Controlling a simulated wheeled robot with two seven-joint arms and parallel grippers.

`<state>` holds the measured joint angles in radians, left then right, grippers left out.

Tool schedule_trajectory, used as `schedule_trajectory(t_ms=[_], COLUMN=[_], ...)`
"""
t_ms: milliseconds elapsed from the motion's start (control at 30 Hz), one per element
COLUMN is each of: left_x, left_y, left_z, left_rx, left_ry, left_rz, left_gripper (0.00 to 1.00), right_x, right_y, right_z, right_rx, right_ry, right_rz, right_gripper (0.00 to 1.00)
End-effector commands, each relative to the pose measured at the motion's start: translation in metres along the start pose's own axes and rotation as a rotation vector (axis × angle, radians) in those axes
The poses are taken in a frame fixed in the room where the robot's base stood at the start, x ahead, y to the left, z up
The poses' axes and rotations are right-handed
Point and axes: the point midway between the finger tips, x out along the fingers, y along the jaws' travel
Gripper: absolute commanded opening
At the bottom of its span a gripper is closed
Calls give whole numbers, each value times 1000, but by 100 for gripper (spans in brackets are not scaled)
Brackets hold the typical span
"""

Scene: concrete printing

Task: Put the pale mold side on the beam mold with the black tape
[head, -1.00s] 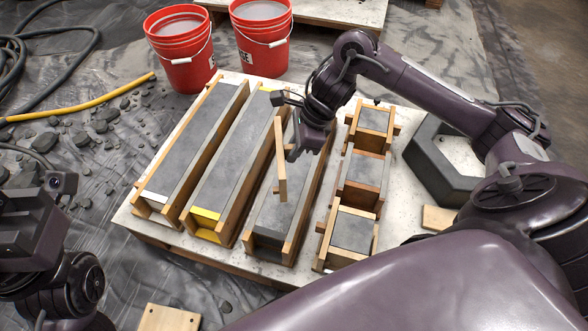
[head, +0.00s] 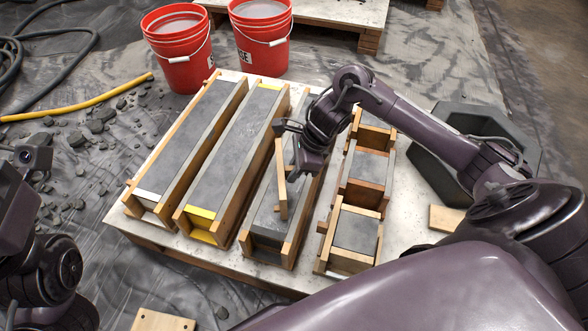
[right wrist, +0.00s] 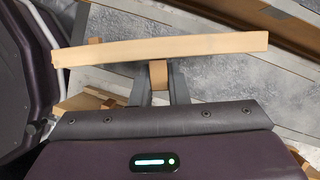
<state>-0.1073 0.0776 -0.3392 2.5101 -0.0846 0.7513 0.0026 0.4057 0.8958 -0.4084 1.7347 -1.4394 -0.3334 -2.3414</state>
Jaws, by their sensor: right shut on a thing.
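My right gripper (head: 296,166) is shut on the pale mold side (head: 281,182), a long, thin light-wood board. It holds the board by a small block on its face, and the board spans the right wrist view (right wrist: 160,50). In the head view the board hangs over the third long beam mold (head: 262,212) from the left, which has a dark front end that looks like black tape. I cannot tell whether board and mold touch. My arm and gripper hide this mold's far part. My left gripper is at the left edge, with its fingers out of view.
Left of it stand a beam mold with yellow tape (head: 201,213) and one with white tape (head: 147,195). Several short molds (head: 357,231) stand to the right on the same pallet (head: 130,217). Two red buckets (head: 180,55) are behind. A dark hexagonal form (head: 425,160) lies right.

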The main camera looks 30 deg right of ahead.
Motion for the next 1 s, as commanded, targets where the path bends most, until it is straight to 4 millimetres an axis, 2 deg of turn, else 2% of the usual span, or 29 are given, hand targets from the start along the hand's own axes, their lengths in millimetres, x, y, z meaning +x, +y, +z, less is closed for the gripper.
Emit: schedule_trajectory(t_ms=[67, 100, 267, 667, 833, 1000], left_x=[-1, 2, 2, 8, -4, 3], left_y=[1, 1, 1, 0, -4, -6], left_z=[-1, -1, -1, -2, 2, 3], left_rx=[1, 1, 1, 0, -5, -8], left_ry=[7, 14, 13, 16, -42, -61], left_rz=[3, 6, 6, 6, -21, -31], left_gripper=[36, 36, 36, 36, 36, 36], right_x=[3, 4, 2, -3, -38, -77], right_y=[0, 0, 0, 0, -1, -1], right_z=[-1, -2, -1, 1, 1, 1], right_rx=[-1, 0, 0, 0, -2, -1], right_ry=[-1, 0, 0, 0, 4, 4], right_rz=[-2, -1, 0, 1, -4, -3], right_gripper=[0, 16, 36, 36, 36, 36])
